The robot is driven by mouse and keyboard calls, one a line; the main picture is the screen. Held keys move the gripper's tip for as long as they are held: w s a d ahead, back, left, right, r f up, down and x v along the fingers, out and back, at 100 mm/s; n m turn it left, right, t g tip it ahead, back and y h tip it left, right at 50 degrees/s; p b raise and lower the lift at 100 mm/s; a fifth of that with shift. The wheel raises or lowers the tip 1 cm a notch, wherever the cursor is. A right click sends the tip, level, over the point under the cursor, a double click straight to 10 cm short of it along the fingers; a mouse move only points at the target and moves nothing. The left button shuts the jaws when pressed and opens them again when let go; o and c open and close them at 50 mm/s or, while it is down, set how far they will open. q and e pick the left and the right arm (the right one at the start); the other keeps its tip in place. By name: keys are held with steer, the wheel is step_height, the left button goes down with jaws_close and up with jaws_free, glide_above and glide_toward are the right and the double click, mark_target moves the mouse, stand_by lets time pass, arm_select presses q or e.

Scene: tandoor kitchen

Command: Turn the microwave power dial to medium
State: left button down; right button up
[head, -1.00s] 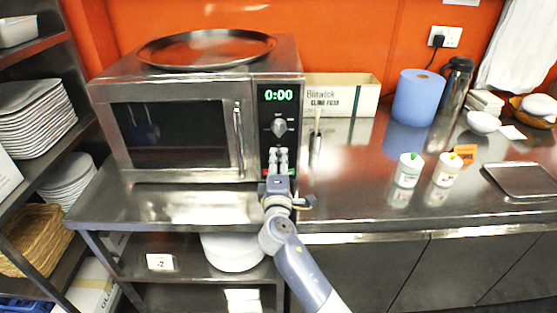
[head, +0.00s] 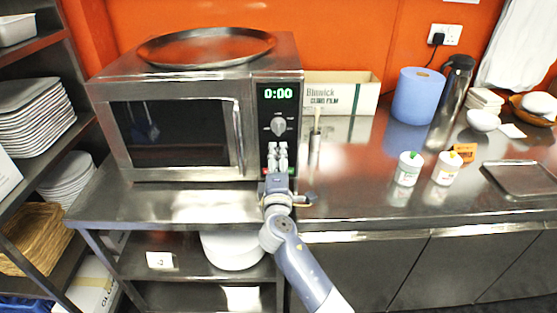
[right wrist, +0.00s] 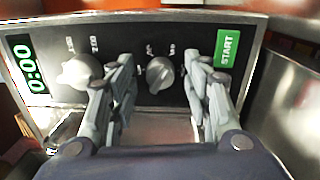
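The microwave (head: 180,130) stands on the steel counter with its door shut and its green display (head: 278,94) reading 0:00. Its upper dial (head: 278,127) is in plain sight below the display; it also shows at left in the right wrist view (right wrist: 78,72). A lower dial (right wrist: 160,75) shows between my right fingers in the right wrist view, beside the green START button (right wrist: 227,48). The dial labels are too small to read surely. My right gripper (head: 277,152) is open in front of the lower panel, a finger on each side of the lower dial, with no clear contact. My left gripper is not in view.
A round tray (head: 207,48) lies on the microwave. To its right are a film box (head: 345,92), a holder with a brush (head: 315,150), a blue roll (head: 417,97), a flask (head: 453,95) and two small tubs (head: 408,170). The counter before the panel is clear.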

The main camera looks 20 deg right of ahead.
steer(key=shift+s+a, duration=0.1)
steer(key=shift+s, duration=0.05)
steer(key=v, duration=1.1)
steer(key=shift+s, duration=0.4)
steer(key=shift+f, duration=0.1)
